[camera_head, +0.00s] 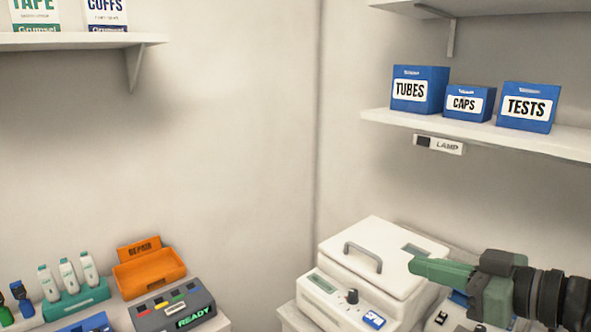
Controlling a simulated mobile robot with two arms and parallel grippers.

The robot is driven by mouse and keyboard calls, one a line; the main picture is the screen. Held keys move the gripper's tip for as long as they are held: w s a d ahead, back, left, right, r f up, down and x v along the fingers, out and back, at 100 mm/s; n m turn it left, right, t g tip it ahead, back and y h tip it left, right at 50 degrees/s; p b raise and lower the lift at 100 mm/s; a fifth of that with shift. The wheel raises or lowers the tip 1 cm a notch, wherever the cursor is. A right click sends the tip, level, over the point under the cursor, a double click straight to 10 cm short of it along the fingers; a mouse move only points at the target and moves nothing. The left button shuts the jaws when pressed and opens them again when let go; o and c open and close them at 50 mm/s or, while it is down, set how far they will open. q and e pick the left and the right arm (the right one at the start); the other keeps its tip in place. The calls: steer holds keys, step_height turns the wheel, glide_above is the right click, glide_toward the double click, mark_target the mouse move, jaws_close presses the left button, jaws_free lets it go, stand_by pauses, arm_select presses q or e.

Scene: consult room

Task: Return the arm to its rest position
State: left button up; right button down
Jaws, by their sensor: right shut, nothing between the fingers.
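My right gripper (418,265) comes in from the right edge at the lower right. Its green fingers are shut with nothing between them and point left. In the picture the fingertips overlap the right side of a white lidded machine (370,255) with a grey handle and a front panel. I cannot tell whether they touch it. The gripper hides part of the counter and the items behind it. My left gripper is not in view.
An orange REPAIR bin (150,272), a dark READY box (175,308) and a teal rack (75,303) stand at lower left. A right shelf (480,135) holds blue TUBES, CAPS and TESTS boxes. A LAMP switch (438,144) sits below it. The wall between is clear.

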steer(key=s+f+m+g+h, duration=0.1)
steer(key=s+f+h, duration=0.1)
steer(key=f, duration=1)
steer(key=s+f+m+g+h, duration=0.2)
steer(key=s+f, duration=0.1)
steer(key=f, duration=0.9)
steer(key=s+f+m+g+h, duration=0.4)
steer(key=s+f+g+h, duration=0.1)
steer(key=s+f, duration=1)
steer(key=s+f+g+b, duration=0.1)
steer(key=s+f+b, duration=0.15)
steer(key=f, duration=1.35)
steer(key=s+f+b, duration=0.1)
steer(key=f+b, duration=0.2)
steer(key=f, duration=1.2)
arm_select(q)
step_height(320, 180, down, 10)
steer(key=b, duration=0.4)
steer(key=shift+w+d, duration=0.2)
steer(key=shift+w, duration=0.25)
arm_select(e)
steer(key=s+d+f+g, duration=0.1)
steer(key=s+d+f, duration=0.2)
steer(key=s+f, duration=1.3)
step_height(320, 180, down, 5)
steer(key=shift+s+r+n+h, duration=0.15)
steer(key=shift+s+n+h, duration=0.15)
steer(key=shift+s+n, duration=0.1)
